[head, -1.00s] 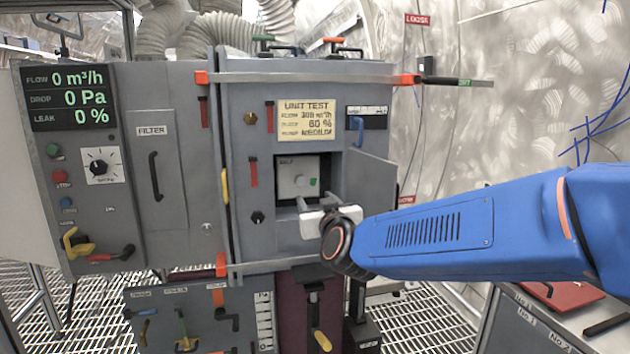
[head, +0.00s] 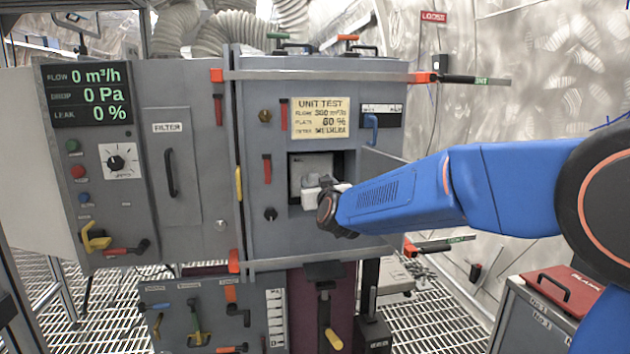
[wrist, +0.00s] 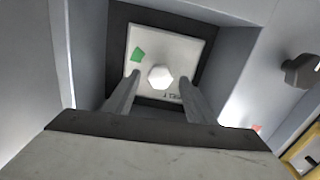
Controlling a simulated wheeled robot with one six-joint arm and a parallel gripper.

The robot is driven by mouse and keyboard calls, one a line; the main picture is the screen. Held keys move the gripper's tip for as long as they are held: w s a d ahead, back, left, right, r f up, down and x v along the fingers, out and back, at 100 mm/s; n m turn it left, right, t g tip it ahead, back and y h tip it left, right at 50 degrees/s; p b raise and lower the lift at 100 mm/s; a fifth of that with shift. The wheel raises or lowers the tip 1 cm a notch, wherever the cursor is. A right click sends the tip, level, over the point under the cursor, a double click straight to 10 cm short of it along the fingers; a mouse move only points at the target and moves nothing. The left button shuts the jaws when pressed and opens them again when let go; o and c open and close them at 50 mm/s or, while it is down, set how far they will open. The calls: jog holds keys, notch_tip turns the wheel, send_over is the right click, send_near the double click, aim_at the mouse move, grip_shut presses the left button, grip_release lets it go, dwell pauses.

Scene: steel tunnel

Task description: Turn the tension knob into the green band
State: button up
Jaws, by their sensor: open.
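The tension knob (wrist: 160,77) is a pale faceted knob on a white square plate (wrist: 178,45) inside a dark-framed recess, seen in the wrist view. The green band (wrist: 138,54) is a small green patch on that plate, up and left of the knob. My gripper (wrist: 158,84) is open, with one finger on each side of the knob in that view; I cannot tell whether they touch it. In the head view my gripper (head: 314,190) reaches into the open recess of the grey cabinet (head: 270,95) and hides the knob and green band.
The recess door (head: 378,163) stands open to the right, close to my arm. A black knob (head: 270,214) sits on the cabinet left of the recess; a dark hexagonal knob (wrist: 301,70) shows at right in the wrist view. A grey cart with a red case (head: 562,290) stands at right.

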aim_at(315, 180)
jog(key=shift+x, duration=1.5)
jog(key=c, duration=1)
jog(key=shift+c, duration=0.2)
jog(key=shift+m, duration=0.3)
jog(key=m, duration=1.1)
jog(key=shift+d, duration=0.15)
